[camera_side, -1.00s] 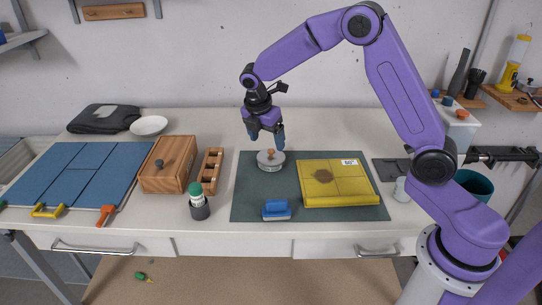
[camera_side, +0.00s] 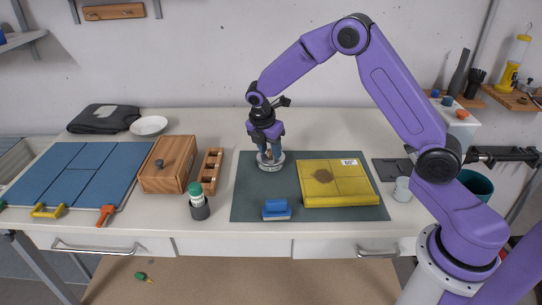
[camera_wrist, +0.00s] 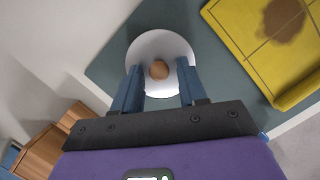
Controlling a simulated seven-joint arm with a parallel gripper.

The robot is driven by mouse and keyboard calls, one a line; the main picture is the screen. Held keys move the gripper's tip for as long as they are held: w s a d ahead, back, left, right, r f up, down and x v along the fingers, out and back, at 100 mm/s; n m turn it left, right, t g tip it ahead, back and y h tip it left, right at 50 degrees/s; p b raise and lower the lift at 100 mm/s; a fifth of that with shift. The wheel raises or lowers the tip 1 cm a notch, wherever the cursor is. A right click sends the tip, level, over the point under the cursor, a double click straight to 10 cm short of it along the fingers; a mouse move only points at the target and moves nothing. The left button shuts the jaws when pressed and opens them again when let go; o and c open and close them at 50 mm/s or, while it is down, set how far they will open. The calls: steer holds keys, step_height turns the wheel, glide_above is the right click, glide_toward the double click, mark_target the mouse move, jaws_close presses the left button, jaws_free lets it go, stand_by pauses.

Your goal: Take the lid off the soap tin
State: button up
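The soap tin (camera_side: 271,167) is a low round grey tin on the dark green mat, with its lid on. The lid (camera_wrist: 160,47) is a pale disc with a round wooden knob (camera_wrist: 159,70) at its middle. My gripper (camera_side: 268,157) points down directly above the tin, with its blue fingertips low around the knob. In the wrist view the two fingers (camera_wrist: 160,84) stand apart over the lid, one on each side of the knob, with gaps between. The knob is partly hidden by the fingers in the side view.
A wooden box (camera_side: 165,178), a narrow wooden rack (camera_side: 210,170) and a green-capped bottle (camera_side: 199,205) stand to the left.

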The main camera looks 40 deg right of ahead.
steer(key=shift+s+f, duration=0.1)
steer(key=shift+f, duration=0.1)
jaws_close()
